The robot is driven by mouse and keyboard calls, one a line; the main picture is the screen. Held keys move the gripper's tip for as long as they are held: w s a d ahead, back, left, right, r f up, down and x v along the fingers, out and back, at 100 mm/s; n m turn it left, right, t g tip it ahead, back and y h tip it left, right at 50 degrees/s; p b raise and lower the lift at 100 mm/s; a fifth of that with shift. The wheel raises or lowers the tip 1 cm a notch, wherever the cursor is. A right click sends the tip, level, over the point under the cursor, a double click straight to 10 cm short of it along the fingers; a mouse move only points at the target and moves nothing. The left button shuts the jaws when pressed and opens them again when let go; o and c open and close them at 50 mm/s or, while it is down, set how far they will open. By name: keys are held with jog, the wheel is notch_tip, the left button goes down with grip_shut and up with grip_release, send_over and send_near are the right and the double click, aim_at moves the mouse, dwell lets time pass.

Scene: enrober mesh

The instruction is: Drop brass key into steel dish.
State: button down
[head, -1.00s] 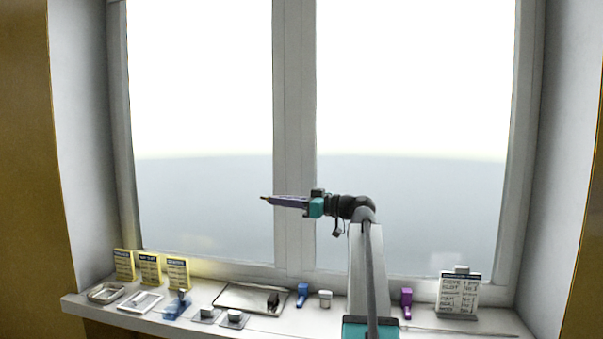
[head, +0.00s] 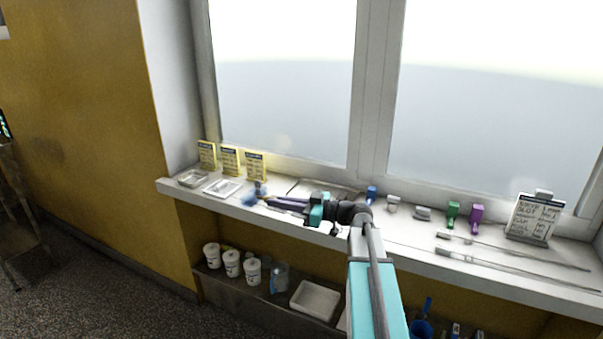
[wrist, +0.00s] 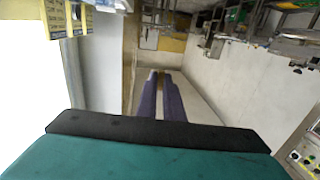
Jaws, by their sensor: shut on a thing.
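My gripper (head: 267,203) reaches left over the windowsill, its long purple fingers closed together. A small brass-coloured bit, the brass key (head: 262,201), shows at the fingertips; its shape is too small to make out. In the wrist view the fingers (wrist: 160,76) lie nearly side by side, and the key cannot be clearly seen between them. A shallow steel dish (head: 192,179) sits at the far left end of the sill, left of and apart from the fingertips. A flatter, pale metal tray (head: 222,188) lies between the dish and my gripper.
Three yellow cards (head: 231,160) stand behind the dishes. A blue item (head: 251,197) is close to my fingertips. Blue, green and purple items stand along the sill (head: 400,232), with a white sign (head: 534,218) at right.

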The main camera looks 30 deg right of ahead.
jog(key=s+a+f+n+g+y, duration=0.1)
jog(key=s+a+f, duration=0.2)
jog(key=a+f, duration=0.3)
jog(key=s+a+f+n+g+y, duration=0.1)
jog(key=s+a+f, duration=0.3)
jog(key=a, duration=0.6)
notch_tip(320, 180, down, 2)
jog(key=shift+f, duration=0.2)
jog(key=shift+s, duration=0.1)
